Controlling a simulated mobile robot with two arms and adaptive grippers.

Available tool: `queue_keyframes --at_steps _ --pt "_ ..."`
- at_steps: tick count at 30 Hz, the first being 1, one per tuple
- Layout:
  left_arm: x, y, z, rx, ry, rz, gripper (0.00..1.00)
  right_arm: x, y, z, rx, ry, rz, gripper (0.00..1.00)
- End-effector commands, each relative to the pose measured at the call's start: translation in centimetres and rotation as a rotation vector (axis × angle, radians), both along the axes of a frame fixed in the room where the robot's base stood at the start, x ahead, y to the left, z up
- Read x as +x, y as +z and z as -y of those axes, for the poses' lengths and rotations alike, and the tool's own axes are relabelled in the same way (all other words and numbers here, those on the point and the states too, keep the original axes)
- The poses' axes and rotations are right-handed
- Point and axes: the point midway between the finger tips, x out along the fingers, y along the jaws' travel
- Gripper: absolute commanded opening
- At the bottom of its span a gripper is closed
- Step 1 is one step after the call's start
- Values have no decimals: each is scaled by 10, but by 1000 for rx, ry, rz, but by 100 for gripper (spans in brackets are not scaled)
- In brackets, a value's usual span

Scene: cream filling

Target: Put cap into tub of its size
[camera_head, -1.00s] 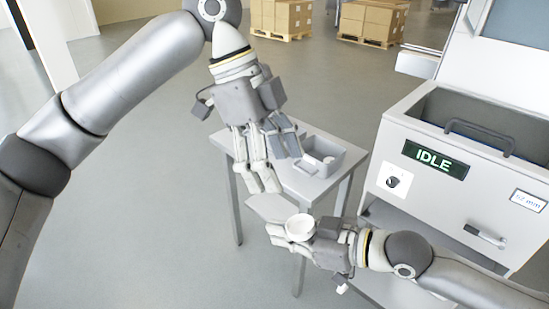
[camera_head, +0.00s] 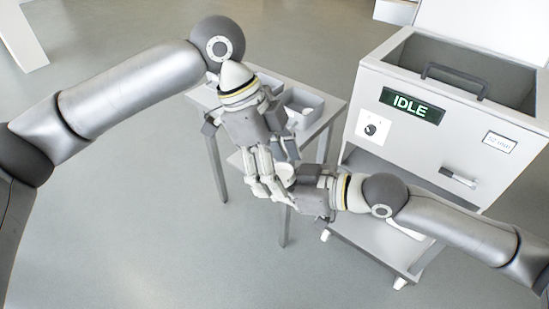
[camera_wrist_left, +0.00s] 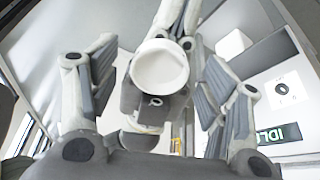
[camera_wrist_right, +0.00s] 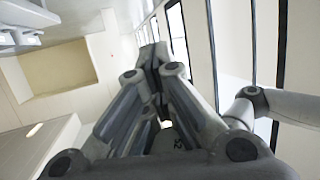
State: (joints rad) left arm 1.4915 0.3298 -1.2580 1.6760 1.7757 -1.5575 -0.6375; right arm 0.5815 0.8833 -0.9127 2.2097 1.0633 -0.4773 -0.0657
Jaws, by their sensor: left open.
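A white round tub (camera_head: 284,171), open side up, stands at the fingers of my right gripper (camera_head: 292,190), which is shut on it. In the left wrist view the tub (camera_wrist_left: 160,66) shows between and beyond my left fingers. My left gripper (camera_head: 268,187) is open and points down, close beside the tub; I see no cap in it. In the right wrist view the right fingers (camera_wrist_right: 152,90) come close together, and a small dark "52" shows near the palm. Left fingers partly hide the tub in the head view.
A grey table (camera_head: 325,110) stands behind the grippers. It carries a grey bin (camera_head: 304,104) with a white piece (camera_head: 305,114) in it.

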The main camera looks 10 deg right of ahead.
Motion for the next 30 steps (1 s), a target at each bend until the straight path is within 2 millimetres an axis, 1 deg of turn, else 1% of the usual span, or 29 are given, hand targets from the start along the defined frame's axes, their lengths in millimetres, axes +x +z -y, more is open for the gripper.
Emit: queue_keyframes --at_steps 4,15,16,21,30 --pt "0 0 0 0 0 0 70 0 0 0 0 0 0 0" --pt "0 0 0 0 0 0 23 0 0 0 0 0 0 0" --pt "0 0 0 0 0 0 22 0 0 0 0 0 0 1" --pt "0 0 0 0 0 0 22 0 0 0 0 0 0 23" --pt "0 0 0 1 0 0 22 0 0 0 0 -1 0 24"
